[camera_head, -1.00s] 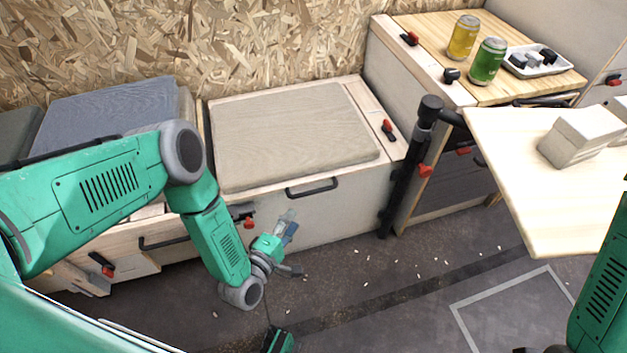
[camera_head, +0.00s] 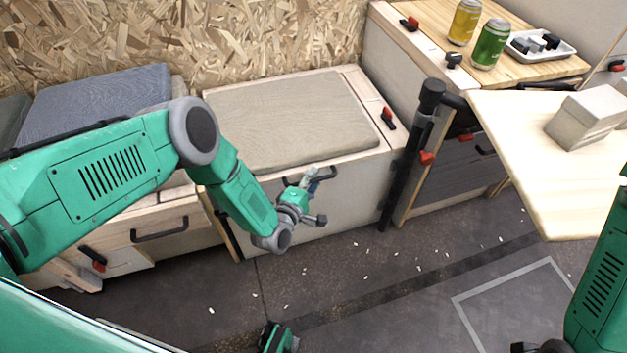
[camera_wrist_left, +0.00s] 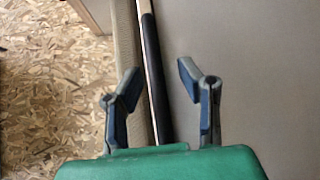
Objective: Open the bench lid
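The bench (camera_head: 352,196) stands against the back wall, with a beige cushioned lid (camera_head: 285,118) lying flat on it. A black bar handle (camera_head: 331,172) is on its front, just below the lid edge. My left gripper (camera_head: 311,180) is at this handle and hides part of it. In the left wrist view, its two fingers (camera_wrist_left: 160,90) are apart, with the dark handle bar (camera_wrist_left: 156,85) running between them. Neither finger visibly presses on the bar.
A red-handled latch (camera_head: 388,118) sits on the bench's right side. A black post (camera_head: 407,165) and a wooden tabletop (camera_head: 540,150) with a grey block (camera_head: 588,117) are to the right. A grey-cushioned bench (camera_head: 95,100) is left. The floor in front is mostly clear.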

